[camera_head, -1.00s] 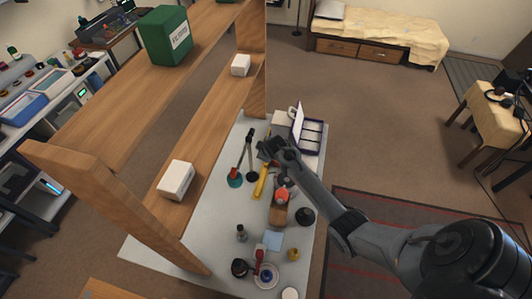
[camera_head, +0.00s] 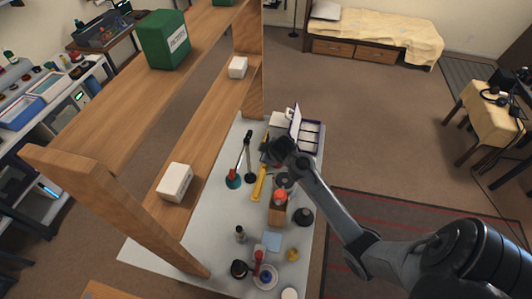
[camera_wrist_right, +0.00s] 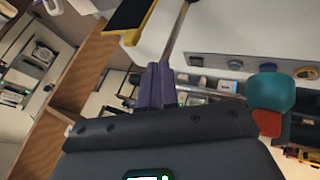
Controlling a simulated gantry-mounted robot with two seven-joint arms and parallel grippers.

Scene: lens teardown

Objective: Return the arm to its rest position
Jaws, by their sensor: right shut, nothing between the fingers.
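My right arm comes in from the lower right in the head view. Its gripper (camera_head: 270,148) is above the far part of the grey work table (camera_head: 205,225), close to the white open-lidded organizer (camera_head: 320,135). In the right wrist view the two purple fingers (camera_wrist_right: 155,88) are together, with nothing visible between them. A teal and red item (camera_wrist_right: 270,95) shows to the right of the fingers, and a yellow and black item (camera_wrist_right: 130,20) shows beyond them. My left gripper does not show.
A wooden shelf (camera_head: 110,85) with white boxes (camera_head: 175,182) and a green box (camera_head: 163,40) stands left of the table. A yellow-handled tool (camera_head: 258,185), a red-topped item (camera_head: 280,197) and small containers lie below the arm. Open floor lies to the right.

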